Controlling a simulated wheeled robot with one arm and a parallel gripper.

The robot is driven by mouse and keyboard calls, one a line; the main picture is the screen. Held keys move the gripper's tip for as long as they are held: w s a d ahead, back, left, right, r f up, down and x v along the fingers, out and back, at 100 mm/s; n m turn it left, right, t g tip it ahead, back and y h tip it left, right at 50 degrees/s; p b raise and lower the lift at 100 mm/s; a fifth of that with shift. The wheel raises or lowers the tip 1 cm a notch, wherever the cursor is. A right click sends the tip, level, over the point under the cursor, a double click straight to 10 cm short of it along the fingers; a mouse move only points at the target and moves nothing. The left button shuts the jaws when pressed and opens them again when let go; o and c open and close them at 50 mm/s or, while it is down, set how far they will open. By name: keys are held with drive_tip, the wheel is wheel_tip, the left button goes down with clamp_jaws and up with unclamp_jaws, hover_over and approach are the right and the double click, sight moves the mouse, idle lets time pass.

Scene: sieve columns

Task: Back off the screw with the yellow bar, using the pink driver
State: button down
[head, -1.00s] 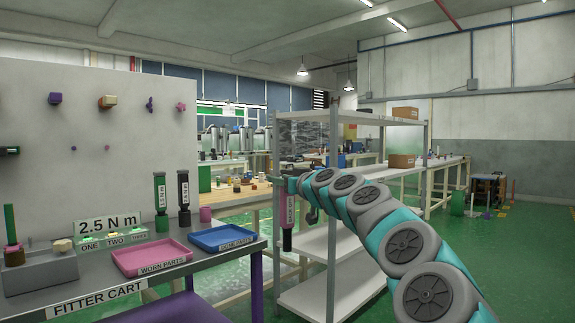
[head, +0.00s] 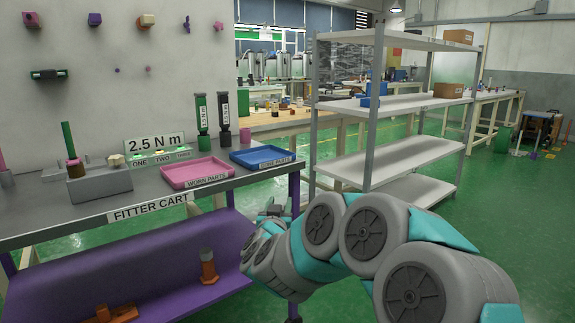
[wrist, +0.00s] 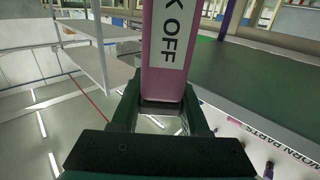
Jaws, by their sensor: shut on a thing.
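The pink driver (wrist: 160,80) fills the middle of the wrist view, with a white label whose visible letters end in "K OFF". My gripper (wrist: 163,108) is shut on it, one dark green finger on each side. In the head view the driver and my jaws cannot be made out, with my arm bent low in front of the cart. A wall panel (head: 190,90) at left carries several small coloured knobs and a dark fitting with a green bar (head: 48,74). I cannot make out a yellow bar. The driver's tip is out of sight.
The fitter cart (head: 100,218) holds a pink worn-parts tray (head: 196,183), a blue tray (head: 240,160), a grey block (head: 92,190), a green-labelled driver (head: 201,118) and a black driver (head: 224,110). A metal shelf (head: 395,165) stands right of it. Green floor (head: 500,220) is clear at right.

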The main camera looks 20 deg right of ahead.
drive_tip(key=s+a+f+m+g+h, duration=0.2)
drive_tip(key=a+f+h, duration=0.1)
drive_tip(key=f, duration=0.7)
drive_tip(key=s+a+f+m+g+h, duration=0.3)
drive_tip(key=a+f, duration=0.1)
drive_tip(key=f, duration=0.7)
drive_tip(key=shift+s+f+h, duration=0.15)
drive_tip(key=shift+f+h, duration=0.1)
drive_tip(key=shift+h, duration=0.05)
